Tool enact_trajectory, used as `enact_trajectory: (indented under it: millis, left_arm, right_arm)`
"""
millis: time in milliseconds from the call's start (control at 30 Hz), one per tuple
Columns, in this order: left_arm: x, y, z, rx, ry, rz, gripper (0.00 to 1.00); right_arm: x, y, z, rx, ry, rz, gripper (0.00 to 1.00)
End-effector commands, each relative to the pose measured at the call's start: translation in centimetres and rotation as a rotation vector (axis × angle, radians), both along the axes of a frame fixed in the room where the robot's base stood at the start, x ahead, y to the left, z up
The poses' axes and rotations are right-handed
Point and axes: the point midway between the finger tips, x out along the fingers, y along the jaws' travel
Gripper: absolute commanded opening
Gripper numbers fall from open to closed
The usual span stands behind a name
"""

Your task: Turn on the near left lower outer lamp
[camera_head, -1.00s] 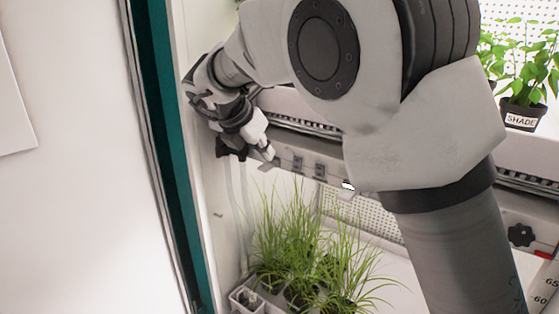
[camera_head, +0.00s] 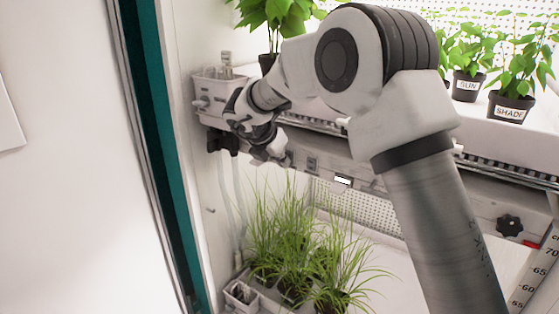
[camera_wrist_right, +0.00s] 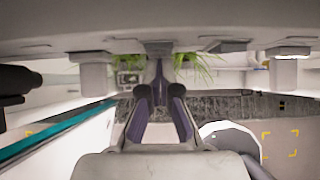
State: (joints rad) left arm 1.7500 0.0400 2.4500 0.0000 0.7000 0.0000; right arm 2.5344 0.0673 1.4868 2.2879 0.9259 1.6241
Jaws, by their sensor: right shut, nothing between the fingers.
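The lower rail under the planted shelf carries small switch-like parts: a dark one (camera_head: 312,163) and a bright white one (camera_head: 343,181). I cannot tell which belongs to the near left lower outer lamp, and no lamp there is clearly visible as lit or dark. My right gripper (camera_head: 270,153) is shut and empty, at the left part of this rail, and hides the part behind it. In the wrist view its closed fingers (camera_wrist_right: 158,70) point toward blocky parts under a pale ledge; contact cannot be told. My left gripper is not in view.
Grass pots (camera_head: 290,290) stand below the rail. Above stand the pots marked SUN (camera_head: 468,87) and SHADE (camera_head: 510,108), with a white tray (camera_head: 208,86) at left. A teal-edged frame (camera_head: 150,110) bounds the left side. A black knob (camera_head: 509,225) is at right.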

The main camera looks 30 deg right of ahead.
Motion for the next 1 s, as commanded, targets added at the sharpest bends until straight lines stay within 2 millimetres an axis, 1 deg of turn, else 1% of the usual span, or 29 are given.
enact_trajectory:
  millis: [167,367,467,733,1000]
  left_arm:
    - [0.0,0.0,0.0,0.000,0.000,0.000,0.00]
    - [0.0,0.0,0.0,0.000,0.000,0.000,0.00]
    - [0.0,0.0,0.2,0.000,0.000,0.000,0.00]
    - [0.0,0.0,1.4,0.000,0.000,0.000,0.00]
    - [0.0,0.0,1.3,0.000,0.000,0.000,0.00]
  right_arm:
    - [0.2,-0.4,-0.2,0.000,-0.001,-0.001,0.00]
    - [0.2,-0.4,-0.1,-0.002,-0.001,0.000,0.00]
    - [0.2,-0.4,0.1,-0.002,-0.001,0.000,0.00]
    - [0.2,-0.4,1.6,-0.003,-0.004,0.000,0.00]
    - [0.2,-0.4,1.5,-0.001,-0.002,0.000,0.00]
